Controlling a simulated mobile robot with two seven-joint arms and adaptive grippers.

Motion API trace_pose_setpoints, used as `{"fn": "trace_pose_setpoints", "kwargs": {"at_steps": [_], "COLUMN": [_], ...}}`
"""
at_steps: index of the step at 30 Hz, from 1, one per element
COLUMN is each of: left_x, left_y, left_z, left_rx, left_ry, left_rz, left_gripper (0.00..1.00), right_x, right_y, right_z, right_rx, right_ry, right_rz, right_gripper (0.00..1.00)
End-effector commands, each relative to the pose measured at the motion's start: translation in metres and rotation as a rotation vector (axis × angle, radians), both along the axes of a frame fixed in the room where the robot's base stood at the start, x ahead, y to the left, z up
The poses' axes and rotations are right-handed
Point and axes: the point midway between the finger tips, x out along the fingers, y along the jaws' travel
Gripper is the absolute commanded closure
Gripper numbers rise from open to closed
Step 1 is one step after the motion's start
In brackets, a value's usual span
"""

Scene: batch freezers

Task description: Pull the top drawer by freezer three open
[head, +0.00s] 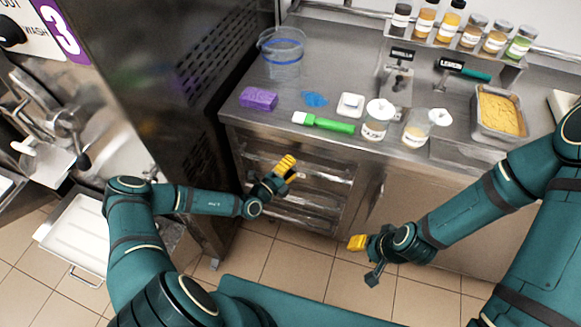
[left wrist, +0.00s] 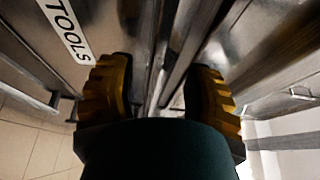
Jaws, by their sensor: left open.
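The drawer stack (head: 322,199) is under the steel counter, right beside freezer three (head: 190,70). Its top drawer (head: 325,170) has a pale horizontal handle bar and looks closed. My left gripper (head: 287,167) is in front of the top drawer's handle area and hides part of it. In the left wrist view, its yellow fingers (left wrist: 160,95) are spread apart, with metal bars and drawer fronts showing between and beyond them. A white TOOLS label (left wrist: 66,30) shows at upper left. Contact with the handle cannot be told. My right gripper (head: 365,260) hangs low, away from the drawers.
On the counter (head: 340,150) are a clear bucket (head: 283,55), purple sponge (head: 258,99), blue cloth (head: 314,99), green-handled tool (head: 330,124) and lidded jars (head: 377,120). A cupboard door (head: 410,200) is right of the drawers. The tiled floor in front is clear.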

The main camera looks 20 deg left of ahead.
Motion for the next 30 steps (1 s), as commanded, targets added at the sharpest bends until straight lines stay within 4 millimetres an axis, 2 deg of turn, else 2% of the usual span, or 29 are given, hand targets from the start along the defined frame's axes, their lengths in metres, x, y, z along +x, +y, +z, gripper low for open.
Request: {"fn": "trace_pose_setpoints", "kwargs": {"at_steps": [7,8,9,12,23,26,30], "left_x": [0.001,0.001,0.001,0.000,0.000,-0.004,-0.019], "left_y": [0.000,0.000,0.000,0.000,0.000,0.000,0.000], "left_z": [0.000,0.000,0.000,0.000,0.001,0.001,0.002], "left_rx": [0.000,0.000,0.000,0.000,0.000,0.000,-0.002], "left_ry": [0.000,0.000,0.000,0.000,-0.001,-0.001,0.001], "left_rz": [0.000,0.000,0.000,0.000,0.000,0.000,-0.001], "left_gripper": [0.50,0.54,0.68,1.00,1.00,1.00,1.00], "right_x": [0.000,0.000,0.000,0.000,0.000,0.001,0.003], "right_y": [0.000,0.000,0.000,0.000,0.000,0.000,0.000], "right_z": [0.000,0.000,0.000,0.000,0.000,0.003,0.010], "right_rx": [0.000,0.000,0.000,0.000,0.000,0.000,-0.002], "right_ry": [0.000,0.000,0.000,0.000,0.000,-0.002,-0.006], "right_rz": [0.000,0.000,0.000,0.000,0.000,-0.002,-0.004], "right_gripper": [0.53,0.53,0.53,0.53,0.53,0.53,0.53]}}
